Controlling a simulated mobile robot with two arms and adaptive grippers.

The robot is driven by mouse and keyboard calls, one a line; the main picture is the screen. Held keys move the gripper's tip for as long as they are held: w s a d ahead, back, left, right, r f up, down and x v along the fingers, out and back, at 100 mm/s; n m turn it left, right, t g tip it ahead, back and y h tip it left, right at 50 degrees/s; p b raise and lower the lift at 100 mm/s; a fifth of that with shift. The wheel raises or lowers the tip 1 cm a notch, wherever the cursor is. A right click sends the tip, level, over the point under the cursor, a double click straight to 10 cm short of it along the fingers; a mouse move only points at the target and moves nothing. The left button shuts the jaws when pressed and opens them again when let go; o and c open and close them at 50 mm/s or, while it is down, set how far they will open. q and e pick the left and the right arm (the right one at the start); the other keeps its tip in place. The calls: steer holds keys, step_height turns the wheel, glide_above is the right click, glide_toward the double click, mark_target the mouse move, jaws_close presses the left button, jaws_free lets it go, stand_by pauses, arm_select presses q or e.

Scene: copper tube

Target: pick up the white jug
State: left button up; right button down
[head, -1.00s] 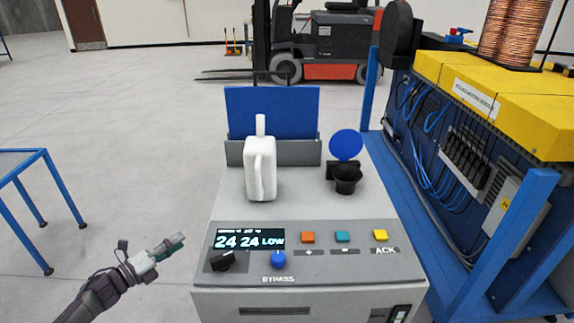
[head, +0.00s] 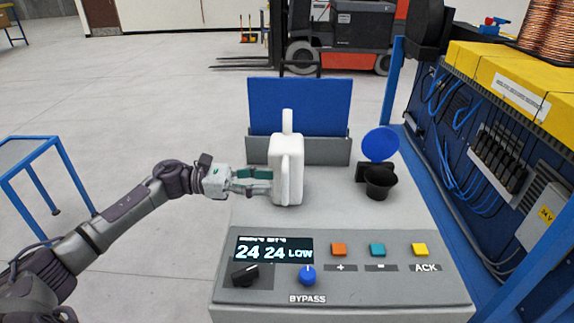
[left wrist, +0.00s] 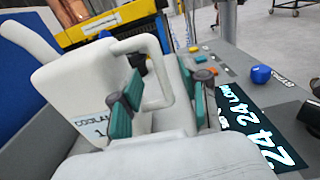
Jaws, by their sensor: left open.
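The white jug (head: 287,168) stands upright on the grey top of the control console, in front of the blue panel. Its handle faces the console's front; in the left wrist view the jug (left wrist: 85,85) fills the left and middle, with its handle (left wrist: 151,60) in the centre. My left gripper (head: 264,181) is at the jug's left side, open. In the left wrist view its green-padded fingers (left wrist: 163,98) are apart, with the handle appearing between them; contact cannot be told. The jug partly hides the fingertips in the head view. My right gripper is not in view.
A black cup-like holder with a blue round lid (head: 380,145) stands right of the jug. Knobs, buttons and a display (head: 272,249) line the console's front. A blue-framed machine (head: 500,130) stands at the right, and a blue table (head: 30,150) at the left.

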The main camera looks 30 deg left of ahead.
mark_target(285, 201)
arm_select(q)
steer(key=p+x, duration=0.2)
steer(key=x, duration=0.2)
steer(key=shift+w+d+r+p, duration=0.15)
steer(key=shift+w+p, duration=0.1)
steer(key=shift+p, duration=0.05)
steer(key=shift+w+d, duration=0.15)
steer(key=shift+d, duration=0.25)
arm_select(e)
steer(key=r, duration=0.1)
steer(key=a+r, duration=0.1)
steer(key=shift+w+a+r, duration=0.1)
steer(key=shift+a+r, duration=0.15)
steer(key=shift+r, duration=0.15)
arm_select(q)
jaws_close()
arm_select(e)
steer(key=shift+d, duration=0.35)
arm_select(q)
steer(key=shift+a, duration=0.1)
